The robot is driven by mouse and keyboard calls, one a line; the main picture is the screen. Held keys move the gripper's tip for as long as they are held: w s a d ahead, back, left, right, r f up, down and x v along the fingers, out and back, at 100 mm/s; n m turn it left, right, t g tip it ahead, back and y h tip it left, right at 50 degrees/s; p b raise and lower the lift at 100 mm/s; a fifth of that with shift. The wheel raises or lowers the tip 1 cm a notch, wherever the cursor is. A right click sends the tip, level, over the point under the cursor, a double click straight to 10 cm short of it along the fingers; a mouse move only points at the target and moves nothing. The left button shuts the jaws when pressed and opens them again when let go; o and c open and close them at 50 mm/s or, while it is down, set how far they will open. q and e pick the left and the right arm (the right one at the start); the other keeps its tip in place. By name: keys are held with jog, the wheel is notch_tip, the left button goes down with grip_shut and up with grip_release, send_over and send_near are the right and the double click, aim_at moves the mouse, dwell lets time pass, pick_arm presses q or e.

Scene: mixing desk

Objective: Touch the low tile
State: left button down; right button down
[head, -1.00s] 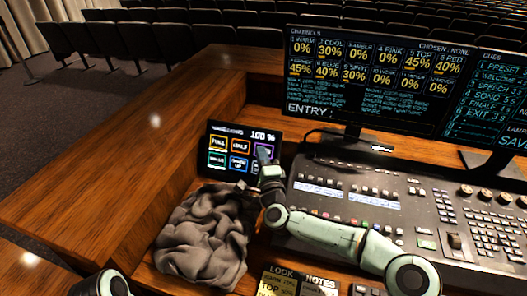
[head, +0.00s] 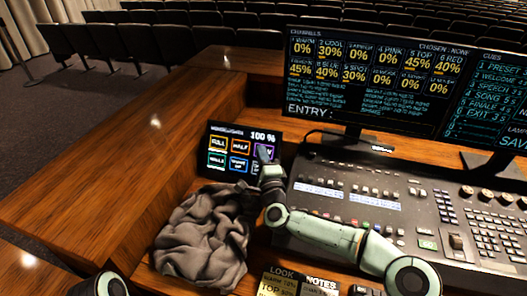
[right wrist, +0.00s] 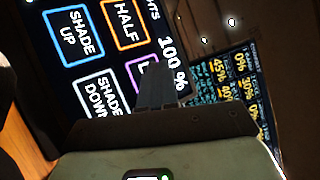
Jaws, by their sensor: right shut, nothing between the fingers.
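The small touchscreen (head: 240,139) stands tilted on the desk, with outlined tiles and "100 %" at its top right. The low tile (head: 271,151) is the purple-outlined one at the right of the top row. My right gripper (head: 264,157) is shut and empty, its fingertips in front of this tile and covering part of it. In the right wrist view, the purple tile (right wrist: 142,68) shows an "L" beside the shut fingers (right wrist: 157,82), which hide the rest. I cannot tell whether the fingertips touch the glass. My left gripper is out of view.
A crumpled grey cloth (head: 203,235) lies just in front of the screen. The lighting console (head: 400,205) is to the right, below a large monitor (head: 375,85). A look-notes card (head: 285,283) lies at the front. The wooden desk top (head: 130,180) to the left is clear.

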jog(key=shift+w+d+f, duration=0.1)
jog(key=shift+d+f, duration=0.15)
jog(key=shift+f, duration=0.55)
jog(key=shift+s+a+f+b, duration=0.2)
jog(key=shift+s+f+b, duration=0.05)
jog(key=shift+b, duration=0.05)
jog(key=shift+s, duration=0.15)
jog(key=s+r, duration=0.1)
jog(key=s+a+r, duration=0.1)
jog(key=s+r, duration=0.1)
jog(key=s, duration=0.1)
jog(key=shift+s+a+r+p, duration=0.1)
jog(key=shift+a+r+p, duration=0.05)
jog(key=shift+a+p, duration=0.15)
jog(key=shift+d+r, duration=0.1)
